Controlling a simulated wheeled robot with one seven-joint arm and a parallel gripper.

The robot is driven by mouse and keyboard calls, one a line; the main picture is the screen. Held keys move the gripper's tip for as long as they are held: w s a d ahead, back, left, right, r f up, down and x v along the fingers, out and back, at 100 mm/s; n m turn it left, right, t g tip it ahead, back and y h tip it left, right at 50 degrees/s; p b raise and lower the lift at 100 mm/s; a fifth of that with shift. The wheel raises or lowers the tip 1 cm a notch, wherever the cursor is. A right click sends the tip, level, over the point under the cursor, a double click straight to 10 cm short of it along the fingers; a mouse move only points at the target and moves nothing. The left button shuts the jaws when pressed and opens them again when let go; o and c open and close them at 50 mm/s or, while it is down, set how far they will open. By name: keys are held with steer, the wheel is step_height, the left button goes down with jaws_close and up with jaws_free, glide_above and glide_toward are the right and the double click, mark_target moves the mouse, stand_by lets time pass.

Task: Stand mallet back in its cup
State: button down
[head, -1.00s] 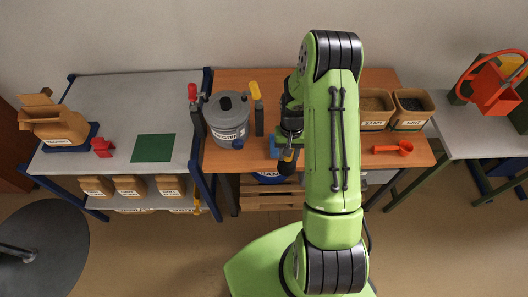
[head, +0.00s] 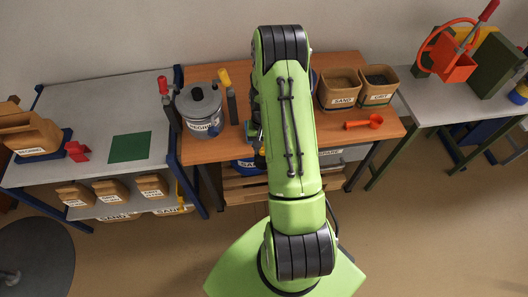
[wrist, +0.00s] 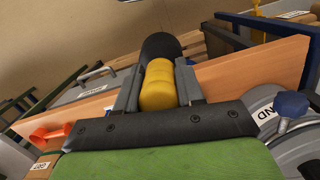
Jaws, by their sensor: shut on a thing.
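My gripper (wrist: 158,88) is shut on the yellow handle (wrist: 158,86) of the mallet in the wrist view. The mallet's dark head (wrist: 160,47) lies beyond the fingertips. In the head view my arm covers most of the gripper, and only a small dark and yellow part of the mallet (head: 260,158) shows at the front edge of the wooden bench. No cup is clearly visible.
The sand bin (head: 341,90), grit bin (head: 378,87) and orange scoop (head: 363,122) are on the right. A green mat (head: 130,147) lies on the left table.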

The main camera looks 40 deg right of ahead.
steer(key=w+d+f+b, duration=0.4)
steer(key=w+d+b, duration=0.3)
steer(key=w, duration=0.7)
steer(key=shift+w+d+f, duration=0.2)
steer(key=shift+w+d, duration=0.15)
steer(key=shift+d, duration=0.95)
steer(key=shift+f+b, duration=0.6)
steer(key=shift+c, duration=0.3)
jaws_free()
steer(key=shift+r, duration=0.1)
step_height(320, 180, up, 14)
steer(key=p, duration=1)
steer(key=shift+s+a+b, duration=1.45)
steer(key=shift+s+b, duration=0.65)
steer(key=shift+s, duration=0.15)
steer(key=shift+s+a+b, duration=1.5)
steer(key=shift+s+b, duration=0.65)
steer(key=shift+s, duration=0.1)
steer(key=shift+s+a+b, duration=1.45)
steer(key=shift+s+b, duration=0.65)
steer(key=shift+s, duration=0.15)
